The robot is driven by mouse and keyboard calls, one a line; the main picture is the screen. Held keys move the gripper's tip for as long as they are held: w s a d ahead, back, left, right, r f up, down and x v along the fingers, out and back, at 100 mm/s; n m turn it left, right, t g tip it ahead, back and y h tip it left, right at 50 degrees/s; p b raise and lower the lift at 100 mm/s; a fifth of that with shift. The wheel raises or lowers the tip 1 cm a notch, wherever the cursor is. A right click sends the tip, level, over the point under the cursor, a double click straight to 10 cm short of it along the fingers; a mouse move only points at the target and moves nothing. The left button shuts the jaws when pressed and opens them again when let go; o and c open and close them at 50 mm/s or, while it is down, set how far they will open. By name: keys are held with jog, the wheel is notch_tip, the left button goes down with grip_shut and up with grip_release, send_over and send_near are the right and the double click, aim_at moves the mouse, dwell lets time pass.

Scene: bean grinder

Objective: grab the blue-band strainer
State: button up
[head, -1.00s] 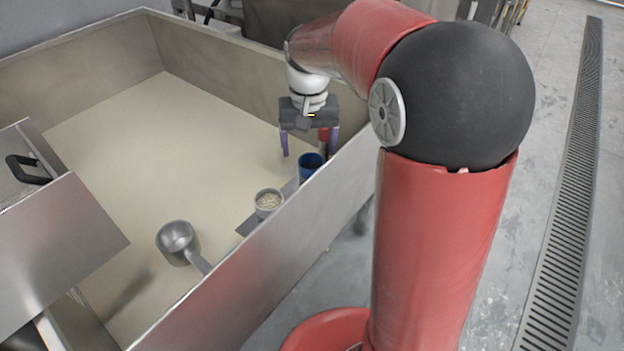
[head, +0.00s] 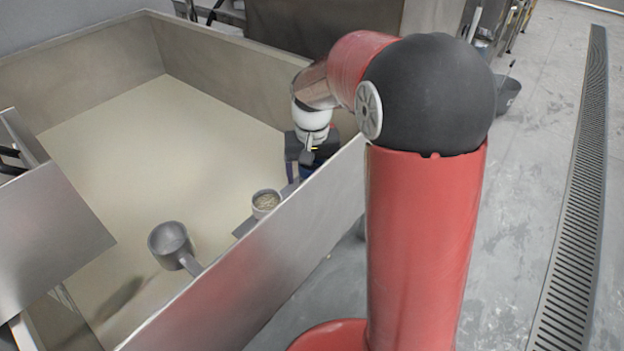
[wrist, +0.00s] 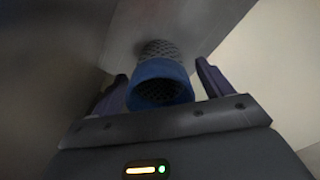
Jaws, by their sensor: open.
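The blue-band strainer (wrist: 158,72) shows in the wrist view with a blue ring around its open mouth and a dark mesh body beyond it. My gripper (wrist: 162,71) is open, with one purple finger on each side of the strainer. The left finger looks very close to the blue band; contact cannot be told. In the head view, my gripper (head: 310,172) is low beside the inner face of the bin's right wall and hides most of the strainer. A sliver of blue shows under it.
The large metal bin (head: 270,285) has a pale, mostly clear floor. A small cup of beans (head: 266,201) stands by the right wall, near my gripper. A grey scoop (head: 169,240) lies nearer the front. A metal panel (head: 55,235) stands at the left.

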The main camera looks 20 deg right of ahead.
jog(key=shift+c, duration=0.3)
jog(key=c, duration=1.1)
jog(key=shift+r, duration=0.15)
